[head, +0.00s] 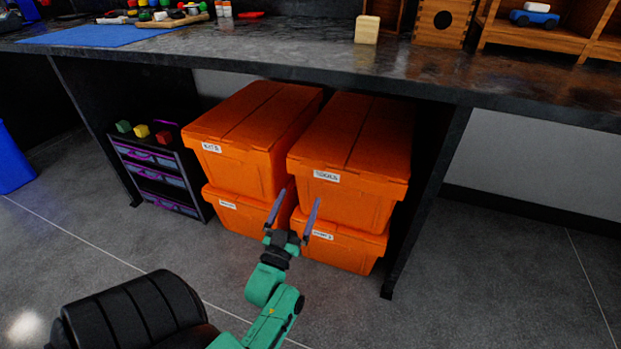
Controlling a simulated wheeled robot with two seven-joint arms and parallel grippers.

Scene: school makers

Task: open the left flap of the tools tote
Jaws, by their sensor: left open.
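The tools tote (352,168) is an orange lidded box with a white label. It sits at the upper right of a stack of orange totes under the workbench, and its flaps lie closed, with a seam along the top. My left gripper (293,208) is open, its two purple fingers pointing up and forward at the totes. In the picture it is in front of the gap between the two stacks, below the tools tote's lid. Nothing shows between the fingers. I cannot tell whether they touch a tote. My right gripper is not in view.
A second upper tote (240,150) stands close on the left, with lower totes beneath both. The workbench (300,65) overhangs them. A small drawer unit (155,175) with coloured blocks is at left, and a bench leg (425,205) at right.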

